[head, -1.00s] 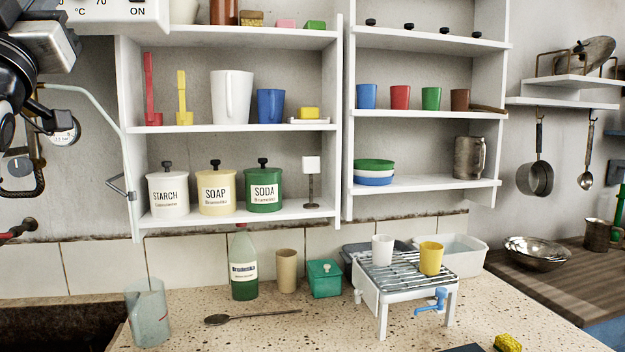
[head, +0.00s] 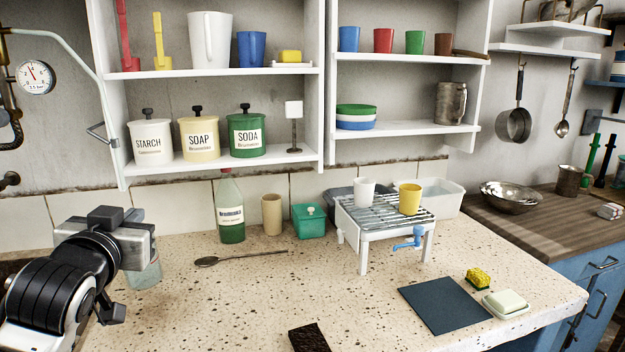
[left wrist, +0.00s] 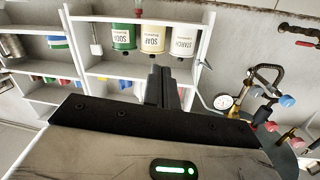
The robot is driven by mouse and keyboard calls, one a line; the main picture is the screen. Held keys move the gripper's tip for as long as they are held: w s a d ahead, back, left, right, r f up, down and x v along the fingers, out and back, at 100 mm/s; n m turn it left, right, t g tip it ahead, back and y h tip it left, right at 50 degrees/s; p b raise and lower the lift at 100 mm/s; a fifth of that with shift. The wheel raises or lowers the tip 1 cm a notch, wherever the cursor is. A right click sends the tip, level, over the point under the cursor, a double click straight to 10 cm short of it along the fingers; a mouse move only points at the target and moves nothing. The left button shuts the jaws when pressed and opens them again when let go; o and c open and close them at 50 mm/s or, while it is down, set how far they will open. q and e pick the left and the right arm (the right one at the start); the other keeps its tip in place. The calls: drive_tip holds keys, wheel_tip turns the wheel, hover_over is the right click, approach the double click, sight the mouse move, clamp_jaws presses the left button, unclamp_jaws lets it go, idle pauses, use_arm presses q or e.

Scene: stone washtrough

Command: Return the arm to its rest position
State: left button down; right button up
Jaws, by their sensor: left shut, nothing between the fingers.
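My left gripper (head: 125,238) is in the lower left of the head view, in front of the wall and above the left end of the counter. Its fingers are shut with nothing between them; they show as a dark pair in the left wrist view (left wrist: 165,90). In that view they point toward the shelf with the starch, soap and soda canisters, which appears upside down. My left arm partly hides a glass jug (head: 146,274) on the counter. My right gripper does not show.
The speckled counter (head: 240,300) has free room in front. Shelves (head: 240,165) and a gauge (head: 36,77) are behind.

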use_arm(q)
drive_tip(key=s+d+f+g+h, duration=0.1)
drive_tip(key=s+f+g, duration=0.1)
drive_tip(key=s+f, duration=0.35)
drive_tip(key=s+d+f+m+g, duration=0.1)
drive_tip(key=s+d+f+g, duration=0.15)
drive_tip(key=f, duration=0.65)
drive_tip(key=s+d+f+g+h, duration=0.1)
drive_tip(key=s+f+g, duration=0.2)
drive_tip(key=s+f, duration=0.35)
drive_tip(key=s+d+f+g, duration=0.25)
drive_tip(key=s+f, duration=0.25)
drive_tip(key=s, duration=0.3)
drive_tip(key=s+d+f+g, duration=0.1)
drive_tip(key=s+f+g, duration=0.2)
drive_tip(key=s+f, duration=0.4)
drive_tip(key=w+d+f+m+t+h, duration=0.1)
drive_tip(key=w+d+f+t+h, duration=0.2)
drive_tip(key=w+d+t, duration=0.2)
drive_tip(key=shift+w+d+f+t+h, duration=0.35)
drive_tip(key=shift+w+t, duration=0.2)
drive_tip(key=shift+t, duration=0.35)
